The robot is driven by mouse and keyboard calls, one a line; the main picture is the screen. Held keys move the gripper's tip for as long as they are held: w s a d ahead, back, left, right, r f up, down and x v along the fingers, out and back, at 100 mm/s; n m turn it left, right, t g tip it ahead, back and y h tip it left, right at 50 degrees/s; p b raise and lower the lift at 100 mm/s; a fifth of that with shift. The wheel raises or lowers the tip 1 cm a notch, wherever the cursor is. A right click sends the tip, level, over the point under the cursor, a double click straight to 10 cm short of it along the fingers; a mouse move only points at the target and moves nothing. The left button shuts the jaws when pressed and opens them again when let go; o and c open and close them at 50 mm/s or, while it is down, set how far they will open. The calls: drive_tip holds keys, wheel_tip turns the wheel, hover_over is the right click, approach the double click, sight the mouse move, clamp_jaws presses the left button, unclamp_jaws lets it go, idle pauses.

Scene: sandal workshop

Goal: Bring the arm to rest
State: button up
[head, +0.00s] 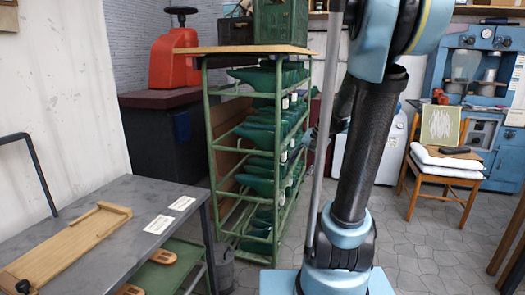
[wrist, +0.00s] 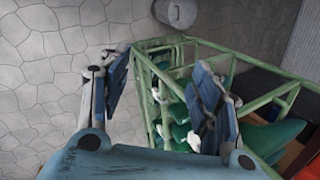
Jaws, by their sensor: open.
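My arm (head: 366,150) rises from its blue base at the lower middle right of the head view, with a dark link and a blue joint above. My gripper (wrist: 162,78) shows in the wrist view with its two blue-padded fingers spread wide apart and nothing between them. Behind the fingers is the green rack (wrist: 140,85), and I cannot tell how far off it is. In the head view the gripper is mostly hidden behind my arm.
The green shelf rack (head: 208,130) holds green items just left of my arm. A grey table (head: 140,205) with a wooden board (head: 70,245) stands at left. A chair (head: 440,185) with folded cloth is at right. Tiled floor (head: 425,250) is open between.

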drive_tip(key=s+d+f+n+h, duration=0.2)
drive_tip(key=s+f+n, duration=0.1)
drive_tip(key=s, duration=0.7)
drive_tip(key=s+d+f+n+h, duration=0.2)
drive_tip(key=s+f+n, duration=0.2)
drive_tip(key=s, duration=0.6)
drive_tip(key=shift+s+d+f+t+h, duration=0.25)
drive_tip(key=shift+f+t+h, duration=0.05)
drive_tip(key=shift+f+h, duration=0.1)
drive_tip(key=shift+w+f, duration=0.2)
drive_tip(key=shift+w, duration=0.25)
drive_tip(key=shift+c, duration=0.6)
